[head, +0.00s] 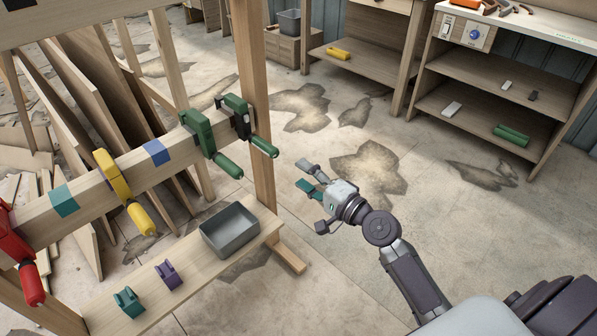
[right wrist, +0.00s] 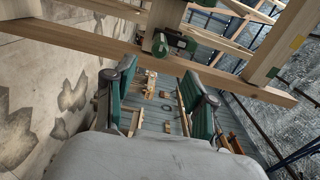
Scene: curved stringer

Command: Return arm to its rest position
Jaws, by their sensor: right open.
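My right gripper (head: 308,190) is open and empty over the floor, to the right of the wooden frame. In the right wrist view its two green-padded fingers (right wrist: 160,88) stand apart with nothing between them. My right arm reaches in from the lower right. My left gripper is not in view. A green clamp (head: 199,132) and a dark green clamp (head: 238,115) sit on the wooden beam (head: 95,185) near the upright post. A yellow clamp (head: 107,165) and a red clamp (head: 28,270) sit further left along it.
A grey bin (head: 230,231), a purple block (head: 168,274) and a teal block (head: 128,302) rest on the lower plank (head: 200,274). Teal tape (head: 64,200) and blue tape (head: 156,152) mark the beam. Shelving (head: 500,85) stands at the upper right. Open floor surrounds the gripper.

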